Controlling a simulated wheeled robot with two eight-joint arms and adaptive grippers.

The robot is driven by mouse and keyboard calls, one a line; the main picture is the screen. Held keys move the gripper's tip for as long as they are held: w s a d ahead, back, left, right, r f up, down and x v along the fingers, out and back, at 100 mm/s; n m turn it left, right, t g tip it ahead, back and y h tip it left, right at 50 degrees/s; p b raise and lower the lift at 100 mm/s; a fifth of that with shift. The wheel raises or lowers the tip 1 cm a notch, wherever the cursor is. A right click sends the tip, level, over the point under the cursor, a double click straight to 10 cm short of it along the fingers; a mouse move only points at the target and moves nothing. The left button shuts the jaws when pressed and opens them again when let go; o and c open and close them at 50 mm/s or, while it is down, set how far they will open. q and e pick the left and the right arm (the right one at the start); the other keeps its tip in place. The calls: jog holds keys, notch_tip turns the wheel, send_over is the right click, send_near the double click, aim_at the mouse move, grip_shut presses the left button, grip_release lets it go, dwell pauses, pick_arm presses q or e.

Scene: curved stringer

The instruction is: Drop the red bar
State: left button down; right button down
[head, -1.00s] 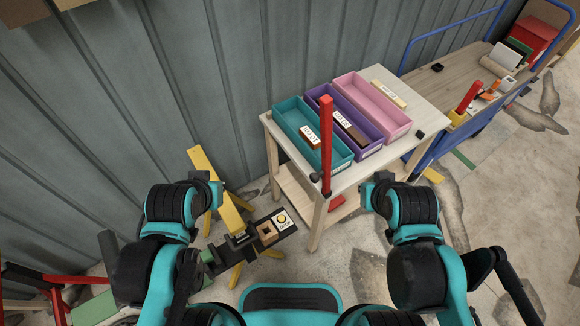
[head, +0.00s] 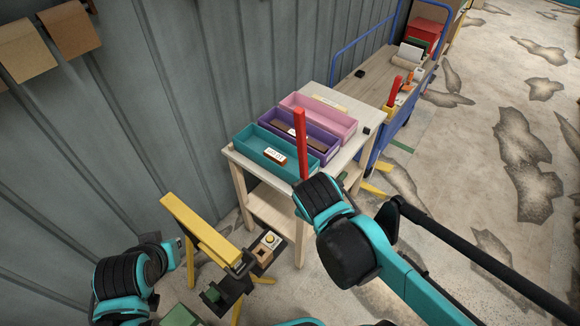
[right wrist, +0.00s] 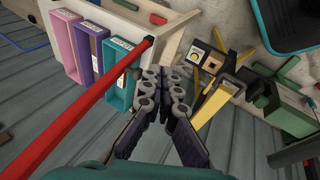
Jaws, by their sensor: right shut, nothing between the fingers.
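The red bar (head: 301,140) stands upright in the head view in front of the bins; its lower end is hidden behind my right arm. In the right wrist view the bar (right wrist: 85,110) runs diagonally to the left of my right gripper (right wrist: 165,78), apart from the fingers. That gripper is shut and empty; in the head view my arm hides it. A teal bin (head: 262,150), a purple bin (head: 316,144) and a pink bin (head: 345,125) sit side by side on a wooden table (head: 238,160).
A yellow beam (head: 200,230) leans on a stand with dark clamps (head: 238,283) left of the table. A blue-railed cart (head: 375,75) holds several items behind it. A corrugated wall (head: 130,110) closes the left. Floor on the right is open.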

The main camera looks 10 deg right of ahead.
jog(key=w+a+r+n+h+p, duration=0.2)
jog(key=a+n, duration=0.3)
jog(key=n, duration=0.3)
jog(key=w+a+r+n+t+h+p, duration=0.1)
jog(key=w+a+r+n+h+p, duration=0.1)
jog(key=a+n, duration=0.4)
jog(key=w+r+n+h, duration=0.1)
jog(key=w+n+h, duration=0.1)
jog(key=shift+w+r+n, duration=0.15)
jog(key=shift+w+n, duration=0.2)
jog(key=shift+n, duration=0.05)
jog(key=b, duration=0.4)
send_near(300, 164)
jog(key=shift+x, duration=2.95)
jog(key=shift+p, duration=0.35)
